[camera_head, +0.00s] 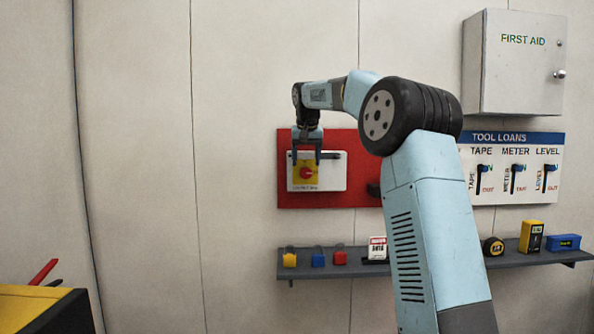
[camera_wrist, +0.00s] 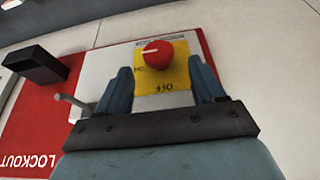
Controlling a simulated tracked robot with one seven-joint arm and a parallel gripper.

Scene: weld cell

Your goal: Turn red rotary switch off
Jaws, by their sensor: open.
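The red rotary switch (camera_head: 306,173) sits on a yellow plate (camera_head: 297,181) on a white panel. In the wrist view the red knob (camera_wrist: 158,56) shows a white pointer mark directed left, toward the side label on the yellow plate (camera_wrist: 178,76). Another label, apparently OFF, lies upside down near the plate's lower edge there. My gripper (camera_head: 306,156) is in front of the panel, at the upper part of the plate. In the wrist view its open fingers (camera_wrist: 161,84) lie on either side of the plate, with nothing between them held. Whether they touch the panel is unclear.
A red lockout board (camera_head: 362,197) surrounds the white panel. A grey lever (camera_wrist: 72,101) and a black block (camera_wrist: 36,66) stand beside the switch. A shelf (camera_head: 440,263) with small padlocks and tools runs below. The wall to the left is clear.

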